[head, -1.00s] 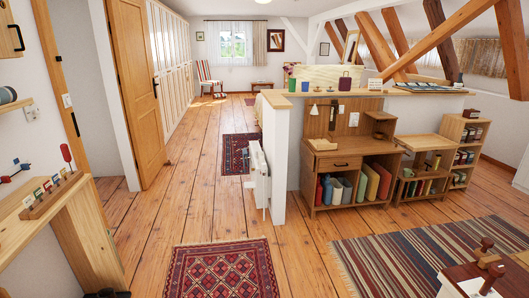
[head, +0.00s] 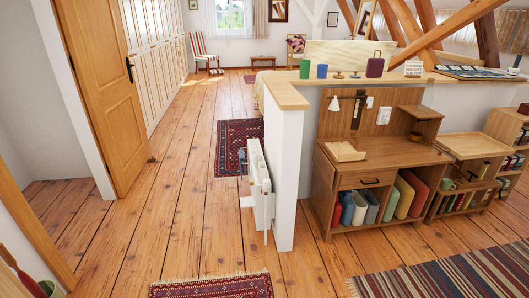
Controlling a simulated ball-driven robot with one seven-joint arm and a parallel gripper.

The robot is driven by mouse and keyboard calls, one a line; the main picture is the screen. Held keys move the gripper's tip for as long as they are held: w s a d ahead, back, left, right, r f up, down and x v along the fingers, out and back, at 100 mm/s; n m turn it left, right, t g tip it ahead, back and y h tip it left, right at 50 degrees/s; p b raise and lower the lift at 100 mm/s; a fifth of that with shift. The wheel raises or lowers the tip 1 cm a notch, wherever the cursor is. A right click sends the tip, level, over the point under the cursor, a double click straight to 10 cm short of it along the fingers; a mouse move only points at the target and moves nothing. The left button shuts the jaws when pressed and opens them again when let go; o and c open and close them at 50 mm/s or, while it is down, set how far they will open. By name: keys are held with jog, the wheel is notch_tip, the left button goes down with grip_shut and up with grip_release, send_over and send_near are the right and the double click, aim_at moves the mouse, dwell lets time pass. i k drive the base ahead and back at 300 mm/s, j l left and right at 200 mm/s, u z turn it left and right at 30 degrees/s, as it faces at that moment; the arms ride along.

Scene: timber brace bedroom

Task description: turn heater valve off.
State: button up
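A white panel heater (head: 260,180) is mounted on the left face of the half-height white wall, near its front end. I see it almost edge-on. A small grey-blue part (head: 242,160) shows at its left side, near the top; I cannot tell for sure whether this is the valve. A white piece (head: 247,201) sticks out at its lower left. The valve's setting cannot be read from here. My gripper is not in view.
Open plank floor (head: 185,210) lies left of the heater. A patterned rug (head: 235,148) lies behind it, and another (head: 212,287) lies in front. The white half wall (head: 286,180) stands right of the heater, with a wooden desk (head: 375,180) beyond. An open door (head: 105,85) is at left.

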aim_at(266, 186)
jog(key=i+u, duration=0.1)
jog(key=i, duration=0.55)
jog(key=i+l+u, duration=0.15)
jog(key=i, duration=0.5)
jog(key=i+j, duration=0.3)
jog(key=i, duration=0.2)
jog(key=i+j, duration=0.3)
jog(key=i, duration=0.15)
jog(key=i+j, duration=0.3)
jog(key=i, duration=0.2)
jog(key=i+j, duration=0.25)
jog(key=i, duration=0.25)
jog(key=z, duration=0.05)
